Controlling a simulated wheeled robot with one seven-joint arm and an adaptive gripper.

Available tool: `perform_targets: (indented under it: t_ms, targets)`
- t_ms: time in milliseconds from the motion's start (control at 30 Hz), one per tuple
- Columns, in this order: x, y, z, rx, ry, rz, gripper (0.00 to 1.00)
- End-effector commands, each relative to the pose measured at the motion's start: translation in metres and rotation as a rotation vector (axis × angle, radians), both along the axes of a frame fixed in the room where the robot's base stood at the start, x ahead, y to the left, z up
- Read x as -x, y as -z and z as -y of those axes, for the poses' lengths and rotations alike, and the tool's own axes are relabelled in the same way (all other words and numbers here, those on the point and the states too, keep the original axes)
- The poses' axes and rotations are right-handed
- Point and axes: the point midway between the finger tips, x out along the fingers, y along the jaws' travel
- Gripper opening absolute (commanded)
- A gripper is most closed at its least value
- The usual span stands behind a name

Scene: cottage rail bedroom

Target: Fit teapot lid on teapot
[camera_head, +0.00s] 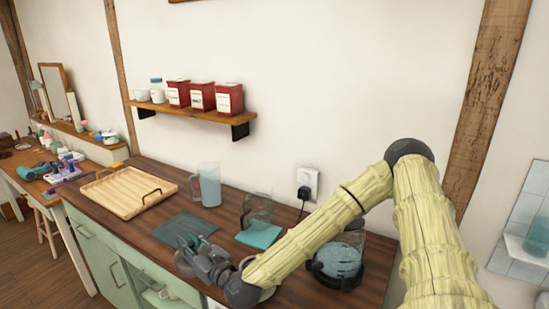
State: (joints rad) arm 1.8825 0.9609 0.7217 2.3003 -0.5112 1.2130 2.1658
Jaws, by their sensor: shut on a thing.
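My gripper (192,262) is low over the front edge of the wooden counter, just in front of a dark grey mat. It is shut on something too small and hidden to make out. I cannot pick out the teapot lid. A pale round vessel (268,293), mostly hidden behind my wrist, stands on the counter to the right of the gripper. It may be the teapot, but I cannot tell. A clear glass vessel with a dark handle (257,210) stands upright at a teal cloth (259,236), behind and right of the gripper.
The dark grey mat (183,229) lies flat. A wooden tray (126,190) with dark handles is at left, a glass jug (209,186) behind. A wall shelf (193,114) holds red canisters (203,97). Bare counter shows around the mat.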

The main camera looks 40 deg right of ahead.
Motion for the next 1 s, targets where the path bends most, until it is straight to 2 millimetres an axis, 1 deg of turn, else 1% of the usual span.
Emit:
perform_targets:
  t_ms: [33,167,200,267,300,433,600,667,700,800,900,1000]
  targets:
    - [-0.014,-0.007,0.014,0.002,0.046,0.005,0.00]
    - [-0.046,-0.017,0.061,0.003,0.196,0.007,0.00]
    - [-0.054,-0.022,0.075,0.003,0.242,0.007,0.00]
    - [-0.066,-0.029,0.097,0.004,0.311,0.008,0.00]
    - [-0.073,-0.034,0.112,0.003,0.356,0.008,0.00]
    - [-0.091,-0.053,0.156,0.002,0.494,0.007,0.00]
    - [-0.105,-0.082,0.214,0.002,0.673,0.007,0.00]
    - [-0.109,-0.093,0.233,0.002,0.732,0.006,0.00]
    - [-0.110,-0.101,0.245,0.002,0.772,0.007,0.00]
    - [-0.112,-0.118,0.271,0.002,0.856,0.004,0.00]
    - [-0.112,-0.131,0.289,0.002,0.920,0.003,0.00]
    - [-0.112,-0.138,0.301,0.003,0.959,0.000,0.00]
